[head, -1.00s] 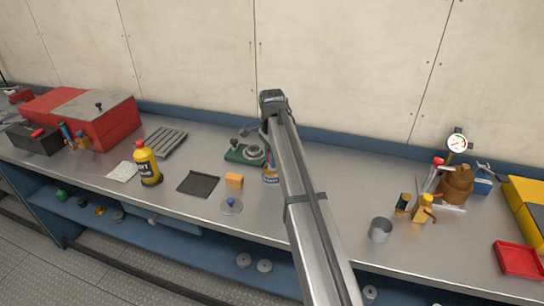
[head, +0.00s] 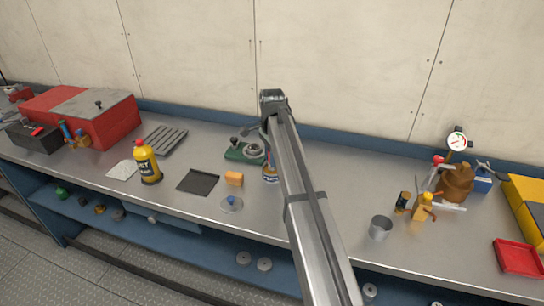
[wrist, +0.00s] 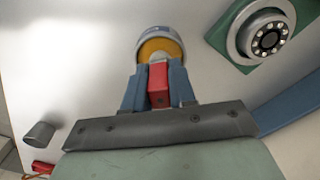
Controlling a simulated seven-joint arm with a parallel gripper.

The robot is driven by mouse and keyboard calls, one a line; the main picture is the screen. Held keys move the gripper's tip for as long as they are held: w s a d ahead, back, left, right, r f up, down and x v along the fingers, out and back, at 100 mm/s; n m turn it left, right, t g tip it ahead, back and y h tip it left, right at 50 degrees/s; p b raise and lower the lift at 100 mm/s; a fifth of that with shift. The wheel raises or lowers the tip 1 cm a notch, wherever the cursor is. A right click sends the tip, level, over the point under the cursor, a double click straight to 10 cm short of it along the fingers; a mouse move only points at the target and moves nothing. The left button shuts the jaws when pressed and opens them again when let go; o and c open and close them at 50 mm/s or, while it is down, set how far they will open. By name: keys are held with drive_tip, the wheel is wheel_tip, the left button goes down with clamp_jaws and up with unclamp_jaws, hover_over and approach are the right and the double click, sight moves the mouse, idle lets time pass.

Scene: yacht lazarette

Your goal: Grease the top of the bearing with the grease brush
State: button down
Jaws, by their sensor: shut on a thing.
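My gripper (wrist: 157,80) is shut on the red handle of the grease brush (wrist: 158,96) in the wrist view. The brush's far end lies over the open grease tin (wrist: 175,36), which holds orange-yellow grease. I cannot tell how deep the tip is. In the head view, the bearing (head: 254,151) and tin (head: 270,175) are close together beside my arm, which hides most of the gripper.
A yellow bottle (head: 147,163), a dark tray (head: 198,182), an orange block (head: 234,179) and a lid with a blue knob (head: 231,203) stand left of the tin. A grey cup (head: 380,228) is at right.

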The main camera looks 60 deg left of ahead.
drive_tip(key=shift+f, duration=0.4)
idle(1.2)
drive_tip(key=shift+r, duration=0.15)
drive_tip(key=shift+r, duration=3.4)
